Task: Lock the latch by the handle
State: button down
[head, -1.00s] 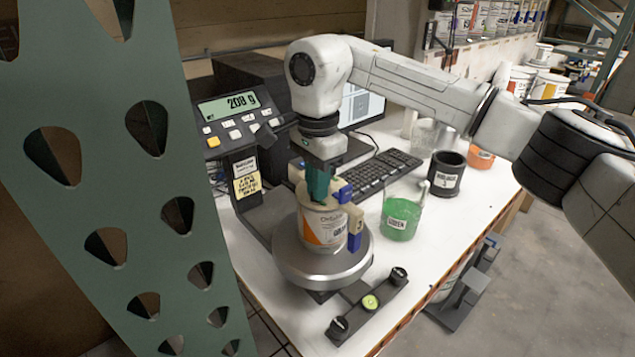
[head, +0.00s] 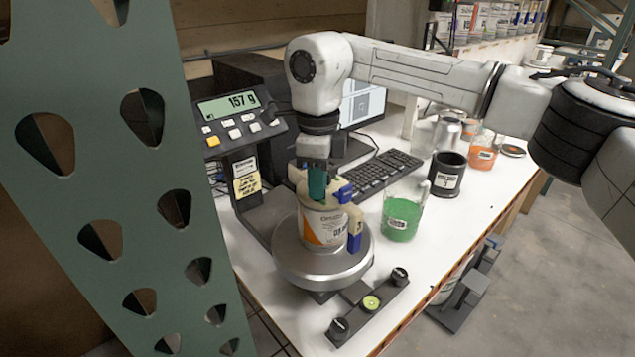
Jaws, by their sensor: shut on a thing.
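A paint can (head: 322,228) with a white and orange label stands upright on the round silver scale plate (head: 318,268). A beige fitting with blue parts (head: 354,234) sits on its rim and right side; I take it for the latch. My gripper (head: 316,186) points down at the can's top, its green fingers shut at the latch. The gripped part, which I take for the handle, is largely hidden by the fingers. A blue piece (head: 344,192) shows just right of the fingers. I cannot tell whether the latch is locked.
The scale display (head: 228,105) reads 157 g. A green-filled beaker (head: 402,217) stands close right of the can, with a black cup (head: 447,174) behind it. A keyboard (head: 383,174) lies behind. A perforated green upright (head: 90,180) fills the left foreground.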

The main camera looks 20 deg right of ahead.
jog(key=m, duration=0.5)
jog(key=shift+m, duration=0.3)
dwell(0.4)
jog(key=c, duration=1.2)
grip_release()
notch_tip(320, 180, up, 11)
jog(key=shift+f+b, duration=0.1)
jog(key=shift+b, duration=1.05)
